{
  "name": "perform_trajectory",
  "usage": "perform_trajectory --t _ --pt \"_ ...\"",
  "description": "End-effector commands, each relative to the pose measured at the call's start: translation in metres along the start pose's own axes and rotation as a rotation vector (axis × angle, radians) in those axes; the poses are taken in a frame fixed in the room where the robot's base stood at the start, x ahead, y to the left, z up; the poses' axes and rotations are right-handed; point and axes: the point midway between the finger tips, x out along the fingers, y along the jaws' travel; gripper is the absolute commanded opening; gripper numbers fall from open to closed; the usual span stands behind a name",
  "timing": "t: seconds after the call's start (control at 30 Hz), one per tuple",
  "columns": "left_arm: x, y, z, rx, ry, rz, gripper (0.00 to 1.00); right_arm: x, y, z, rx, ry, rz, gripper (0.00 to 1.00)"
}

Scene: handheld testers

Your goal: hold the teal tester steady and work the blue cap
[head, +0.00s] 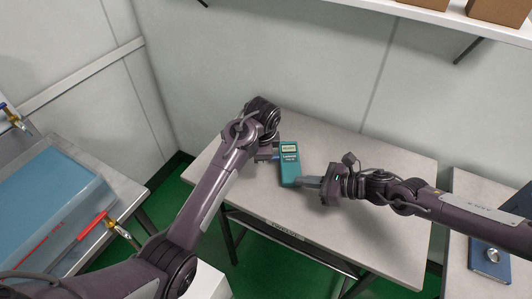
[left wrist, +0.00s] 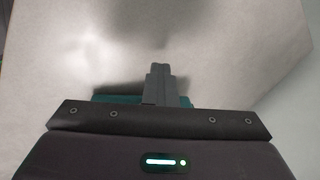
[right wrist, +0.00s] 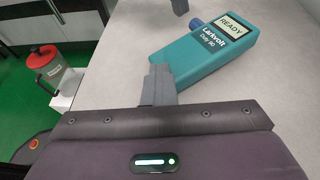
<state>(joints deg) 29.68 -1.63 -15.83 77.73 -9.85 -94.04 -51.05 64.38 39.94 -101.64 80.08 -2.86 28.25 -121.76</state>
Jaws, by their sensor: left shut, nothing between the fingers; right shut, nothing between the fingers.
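The teal tester (head: 289,168) lies on the grey table, its screen at the far end. In the right wrist view the tester (right wrist: 207,53) shows a screen reading READY and a blue cap (right wrist: 197,24) on its side near the screen. My left gripper (head: 272,157) is shut and empty, beside the cap's side of the tester; its tip also shows near the cap in the right wrist view. In the left wrist view part of the tester (left wrist: 115,98) shows behind its fingers. My right gripper (head: 299,182) is shut and empty, close to the tester's near end; contact is unclear.
The table (head: 370,235) is otherwise clear. A shelf (head: 400,12) with boxes hangs above at the back right. A jug with a red lid (right wrist: 65,75) stands past the table edge.

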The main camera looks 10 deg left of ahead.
Motion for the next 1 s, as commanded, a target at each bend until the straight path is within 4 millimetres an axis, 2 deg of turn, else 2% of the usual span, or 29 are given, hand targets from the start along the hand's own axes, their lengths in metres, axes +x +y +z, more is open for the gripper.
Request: perform_trajectory --t 0.03,0.5,0.87,1.0 --pt "0.002 0.0 0.002 0.0 0.0 0.0 0.0 -0.001 0.007 -0.022 0.026 0.038 0.008 0.0" --pt "0.001 0.001 0.02 0.0 0.001 0.0 0.0 0.0 0.007 -0.022 0.026 0.039 0.008 0.0" --pt "0.001 0.0 0.022 0.001 0.0 -0.001 0.01 0.0 0.007 -0.022 0.026 0.038 0.008 0.0" --pt "0.001 0.0 0.022 0.001 0.0 -0.001 0.19 0.0 0.007 -0.022 0.026 0.038 0.008 0.0"
